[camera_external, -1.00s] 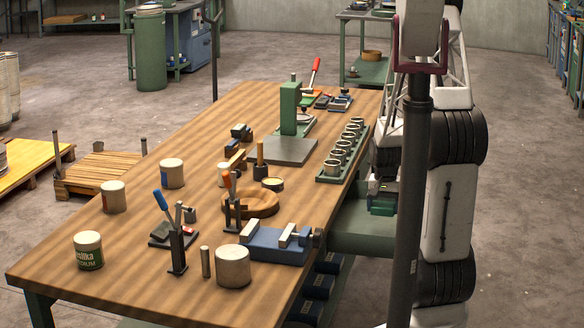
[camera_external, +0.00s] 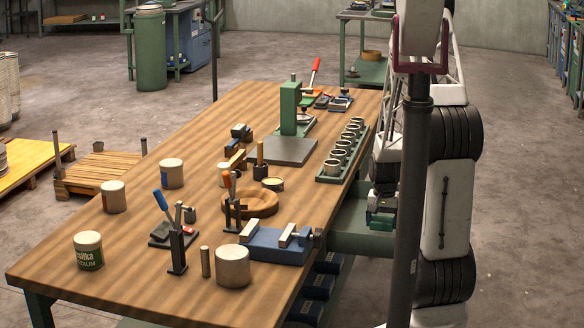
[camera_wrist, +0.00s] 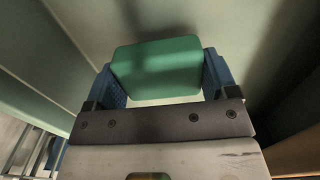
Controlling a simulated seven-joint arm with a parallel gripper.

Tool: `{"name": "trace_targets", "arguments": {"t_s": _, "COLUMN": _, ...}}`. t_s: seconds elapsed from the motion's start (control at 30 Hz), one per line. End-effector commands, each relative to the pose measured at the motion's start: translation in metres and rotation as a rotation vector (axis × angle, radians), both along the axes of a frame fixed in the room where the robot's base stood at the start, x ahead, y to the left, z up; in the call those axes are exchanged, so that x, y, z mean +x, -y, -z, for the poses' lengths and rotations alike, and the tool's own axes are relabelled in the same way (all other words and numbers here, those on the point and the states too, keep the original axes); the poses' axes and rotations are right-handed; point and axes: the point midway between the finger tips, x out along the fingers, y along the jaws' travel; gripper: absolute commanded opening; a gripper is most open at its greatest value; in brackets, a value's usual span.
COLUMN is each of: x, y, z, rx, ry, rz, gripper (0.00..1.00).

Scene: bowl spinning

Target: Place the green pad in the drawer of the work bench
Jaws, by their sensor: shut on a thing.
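The green pad (camera_wrist: 157,68) is between the blue fingers of my gripper (camera_wrist: 162,78) in the wrist view, and my gripper is shut on it. Pale green walls and a flat surface surround it there. In the external view, my gripper (camera_external: 383,204) is at the open drawer (camera_external: 358,241) on the right side of the work bench (camera_external: 130,240), low beside the bench top. A green patch under the gripper looks like the pad (camera_external: 381,222). A dark post hides part of the drawer, and I cannot tell if the pad touches its floor.
The bench top holds a blue vise (camera_external: 275,245), a wooden bowl (camera_external: 252,204), a green rack of metal cups (camera_external: 340,160), a green press (camera_external: 290,108) and several cans. A dark vertical post (camera_external: 408,220) stands before my arm. Blue bins (camera_external: 320,285) sit below the drawer.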

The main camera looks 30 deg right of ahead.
Motion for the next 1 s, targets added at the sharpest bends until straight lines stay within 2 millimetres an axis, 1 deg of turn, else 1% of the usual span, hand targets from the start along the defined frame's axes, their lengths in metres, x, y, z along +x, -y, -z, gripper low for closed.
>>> {"name": "trace_targets", "arguments": {"t_s": 0.1, "x": 0.000, "y": 0.000, "z": 0.013, "rx": 0.001, "ry": -0.002, "rz": 0.000, "gripper": 0.56}}
{"name": "trace_targets", "arguments": {"t_s": 0.23, "x": 0.000, "y": 0.000, "z": 0.022, "rx": 0.001, "ry": -0.001, "rz": 0.000, "gripper": 0.56}}
{"name": "trace_targets", "arguments": {"t_s": 0.77, "x": 0.000, "y": 0.000, "z": 0.027, "rx": 0.000, "ry": 0.000, "rz": 0.000, "gripper": 0.56}}
{"name": "trace_targets", "arguments": {"t_s": 0.8, "x": 0.000, "y": 0.000, "z": 0.027, "rx": -0.001, "ry": 0.001, "rz": 0.000, "gripper": 0.82}}
{"name": "trace_targets", "arguments": {"t_s": 0.87, "x": 0.000, "y": 0.000, "z": 0.027, "rx": -0.001, "ry": 0.001, "rz": 0.000, "gripper": 0.91}}
{"name": "trace_targets", "arguments": {"t_s": 0.9, "x": 0.000, "y": 0.000, "z": 0.027, "rx": 0.000, "ry": 0.000, "rz": 0.000, "gripper": 0.98}}
{"name": "trace_targets", "arguments": {"t_s": 0.93, "x": 0.000, "y": 0.000, "z": 0.027, "rx": 0.000, "ry": 0.000, "rz": 0.000, "gripper": 1.00}}
{"name": "trace_targets", "arguments": {"t_s": 1.0, "x": 0.000, "y": 0.000, "z": 0.027, "rx": 0.000, "ry": 0.000, "rz": 0.000, "gripper": 1.00}}
